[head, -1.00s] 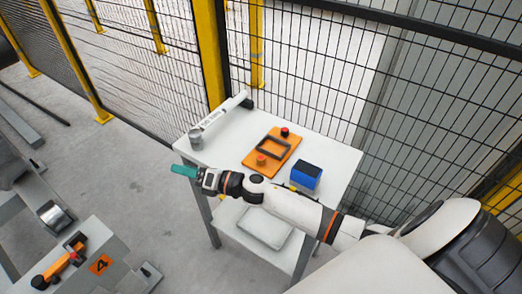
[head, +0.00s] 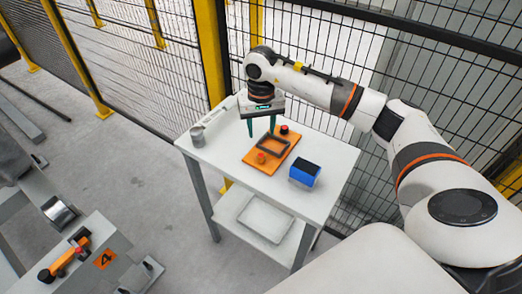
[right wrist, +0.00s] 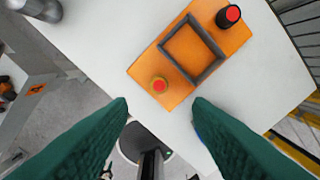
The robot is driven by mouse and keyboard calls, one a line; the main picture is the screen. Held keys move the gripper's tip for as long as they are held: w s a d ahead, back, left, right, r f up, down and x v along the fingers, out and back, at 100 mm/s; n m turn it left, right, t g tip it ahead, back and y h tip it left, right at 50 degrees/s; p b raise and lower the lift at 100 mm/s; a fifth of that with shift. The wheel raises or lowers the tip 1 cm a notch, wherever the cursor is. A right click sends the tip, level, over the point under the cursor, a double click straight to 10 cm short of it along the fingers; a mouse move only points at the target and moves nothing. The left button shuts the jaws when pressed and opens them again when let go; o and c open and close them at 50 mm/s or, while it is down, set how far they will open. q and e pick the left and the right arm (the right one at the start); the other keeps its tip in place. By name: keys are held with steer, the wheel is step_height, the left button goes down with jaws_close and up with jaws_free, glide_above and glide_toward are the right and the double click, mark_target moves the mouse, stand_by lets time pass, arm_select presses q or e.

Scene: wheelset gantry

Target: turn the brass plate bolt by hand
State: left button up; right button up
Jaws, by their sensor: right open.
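An orange plate (head: 276,161) lies on the white table and carries a dark square frame (head: 272,147). At its near left end stands a brass-coloured bolt with a red top (head: 261,157), which also shows in the right wrist view (right wrist: 159,86). A black bolt with a red top (head: 284,130) stands at the far right end, and it shows in the wrist view too (right wrist: 229,16). My right gripper (head: 261,127) points down above the table around the plate's far left side, with its green fingers apart and empty. In the wrist view, the brass bolt appears just beyond the gap between the fingertips (right wrist: 162,104).
A blue box (head: 304,174) stands on the table (head: 222,165) right of the plate. A grey cup (head: 197,135) stands at the left corner, near a white bar-shaped tool (head: 222,113). Mesh fencing (head: 330,75) rises close behind the table. A grey tray (head: 265,217) lies on the lower shelf.

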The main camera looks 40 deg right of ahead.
mark_target(261, 155)
step_height(261, 155, down, 9)
steer(key=p, duration=0.2)
steer(key=shift+p, duration=0.3)
steer(key=shift+f, duration=0.6)
